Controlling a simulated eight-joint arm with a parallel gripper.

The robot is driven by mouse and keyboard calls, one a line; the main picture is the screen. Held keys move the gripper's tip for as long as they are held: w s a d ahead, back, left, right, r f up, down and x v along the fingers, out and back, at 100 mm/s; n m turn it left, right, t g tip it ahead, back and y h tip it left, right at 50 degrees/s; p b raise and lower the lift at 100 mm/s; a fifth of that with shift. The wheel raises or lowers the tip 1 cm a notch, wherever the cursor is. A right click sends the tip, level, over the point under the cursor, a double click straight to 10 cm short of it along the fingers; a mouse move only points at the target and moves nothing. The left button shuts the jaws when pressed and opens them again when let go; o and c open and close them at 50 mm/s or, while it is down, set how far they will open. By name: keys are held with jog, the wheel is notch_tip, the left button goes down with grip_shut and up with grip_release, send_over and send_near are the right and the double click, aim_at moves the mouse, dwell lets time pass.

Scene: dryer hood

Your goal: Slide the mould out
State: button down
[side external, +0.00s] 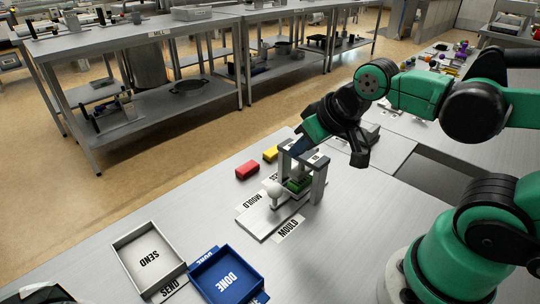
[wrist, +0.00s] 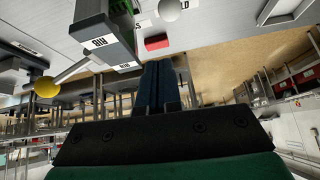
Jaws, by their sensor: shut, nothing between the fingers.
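The grey press-like frame (side external: 317,187) stands on a pale base plate (side external: 262,222) beside labels reading MOULD. A green piece (side external: 297,185), possibly the mould, sits low between its posts, partly hidden. A white ball knob (side external: 273,188) stands in front of it; a white ball also shows at the top of the wrist view (wrist: 168,9). My gripper (side external: 299,147) is at the frame's top, on its far side. Its dark blue fingers (wrist: 160,68) are together and empty, close beside the frame (wrist: 104,32). Contact with it cannot be told.
A yellow ball on a rod (wrist: 45,87) sticks out in the wrist view. A grey SEND tray (side external: 118,245) and blue DONE tray (side external: 195,268) stand front left. Table between is clear.

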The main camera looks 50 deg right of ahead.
jog(key=w+d+m+g+y, duration=0.1)
jog(key=m+g, duration=0.1)
jog(key=m, duration=0.4)
jog(key=w+d+m+g+y, duration=0.1)
jog(key=m+g, duration=0.1)
jog(key=m, duration=0.5)
jog(key=d+r+m+g+y, duration=0.1)
jog(key=d+m+g, duration=0.1)
jog(key=m, duration=0.4)
jog(key=shift+w+d+m, duration=0.1)
jog(key=shift+w+m, duration=0.2)
jog(key=shift+w, duration=0.1)
send_over(288, 196)
notch_tip(288, 196, down, 10)
jog(key=shift+r, duration=0.25)
jog(key=shift+y, duration=0.3)
jog(key=a, duration=1)
jog(key=shift+a, duration=0.25)
jog(key=shift+r, duration=0.1)
